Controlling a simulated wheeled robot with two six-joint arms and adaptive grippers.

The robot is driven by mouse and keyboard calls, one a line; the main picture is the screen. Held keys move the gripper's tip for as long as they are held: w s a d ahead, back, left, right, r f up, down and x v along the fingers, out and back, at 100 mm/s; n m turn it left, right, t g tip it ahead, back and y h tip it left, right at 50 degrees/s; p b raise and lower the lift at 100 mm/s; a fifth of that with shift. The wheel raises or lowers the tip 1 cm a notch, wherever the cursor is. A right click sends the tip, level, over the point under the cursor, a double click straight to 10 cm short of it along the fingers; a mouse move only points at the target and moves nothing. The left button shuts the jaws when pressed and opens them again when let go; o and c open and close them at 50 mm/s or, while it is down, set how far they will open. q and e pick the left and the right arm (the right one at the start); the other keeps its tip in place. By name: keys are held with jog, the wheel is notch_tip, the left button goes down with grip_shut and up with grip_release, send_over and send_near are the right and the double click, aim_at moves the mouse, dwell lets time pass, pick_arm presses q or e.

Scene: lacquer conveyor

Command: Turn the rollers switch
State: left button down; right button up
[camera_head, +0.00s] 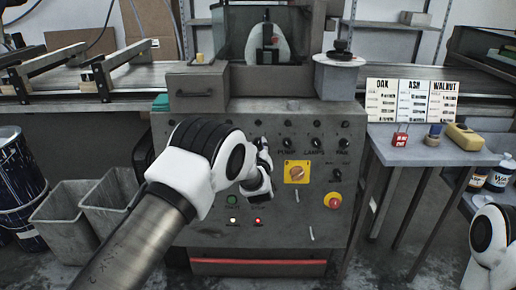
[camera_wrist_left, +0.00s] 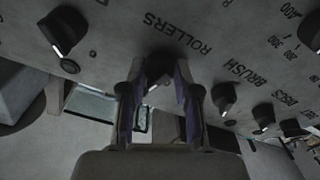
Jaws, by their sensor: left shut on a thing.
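My left gripper (camera_head: 262,168) reaches the grey control panel (camera_head: 215,255) in the head view, and my arm hides part of that panel. In the left wrist view the two fingers of my left gripper (camera_wrist_left: 158,88) are closed on a dark knob (camera_wrist_left: 158,66), the rollers switch, beside the printed word ROLLERS. The fingers cover much of the knob, so its pointer angle cannot be told. In the head view the switch is hidden behind my gripper. Of my right arm only a white link shows at the lower right; its gripper is out of view.
A yellow plate with an orange rotary switch (camera_head: 295,172) and a red emergency button (camera_head: 333,201) sit right of my gripper. Other black knobs (camera_wrist_left: 224,96) are close by. A side table (camera_head: 400,152) holds small items at right. Grey bins (camera_head: 62,222) stand at left.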

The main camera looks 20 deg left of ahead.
pick_arm(q)
jog(key=n+y, duration=0.1)
jog(key=n, duration=0.4)
jog(key=shift+d+g+b, duration=0.1)
jog(key=shift+g+b, duration=0.2)
jog(key=shift+b, duration=0.05)
jog(key=shift+n+g+y, duration=0.4)
jog(key=shift+n, duration=1.9)
jog(key=c, duration=0.8)
grip_release()
jog(key=shift+w, duration=0.1)
jog(key=shift+d, duration=0.1)
jog(key=v, duration=0.7)
jog(key=shift+s+d, duration=0.1)
jog(key=shift+s, duration=0.15)
